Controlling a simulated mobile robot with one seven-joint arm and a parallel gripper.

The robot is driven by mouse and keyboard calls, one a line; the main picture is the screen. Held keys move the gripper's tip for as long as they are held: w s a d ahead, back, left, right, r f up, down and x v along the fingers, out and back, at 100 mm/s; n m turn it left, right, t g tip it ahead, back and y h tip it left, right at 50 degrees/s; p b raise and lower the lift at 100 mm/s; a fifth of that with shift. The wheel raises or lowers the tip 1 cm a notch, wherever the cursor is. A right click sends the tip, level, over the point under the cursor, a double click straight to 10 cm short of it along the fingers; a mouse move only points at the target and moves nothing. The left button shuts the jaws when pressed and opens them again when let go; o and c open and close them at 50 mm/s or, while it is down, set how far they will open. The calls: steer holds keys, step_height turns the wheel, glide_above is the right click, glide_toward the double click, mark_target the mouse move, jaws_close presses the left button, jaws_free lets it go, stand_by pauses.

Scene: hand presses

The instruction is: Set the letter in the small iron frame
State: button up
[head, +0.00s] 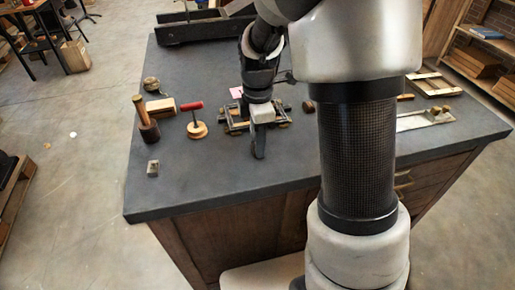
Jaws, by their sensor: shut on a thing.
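My gripper (259,151) points down at the front edge of a small dark frame (232,127) on the bench. The near finger hides what lies between the jaws. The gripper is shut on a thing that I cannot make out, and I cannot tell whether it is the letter. The frame lies flat, with small brownish pieces at its corners, and my arm covers part of it. A small grey metal block (152,169) stands apart at the bench's front left; I cannot tell if it bears a letter.
On the dark bench (205,180), left of the frame, are a red-handled tool (196,128), a wooden mallet (147,125), a wooden block (160,108) and a round object (151,84). A pale tray (415,121) lies right. The front left is mostly clear.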

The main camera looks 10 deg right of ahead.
steer(key=shift+r+p, duration=1.95)
steer(key=shift+r, duration=0.6)
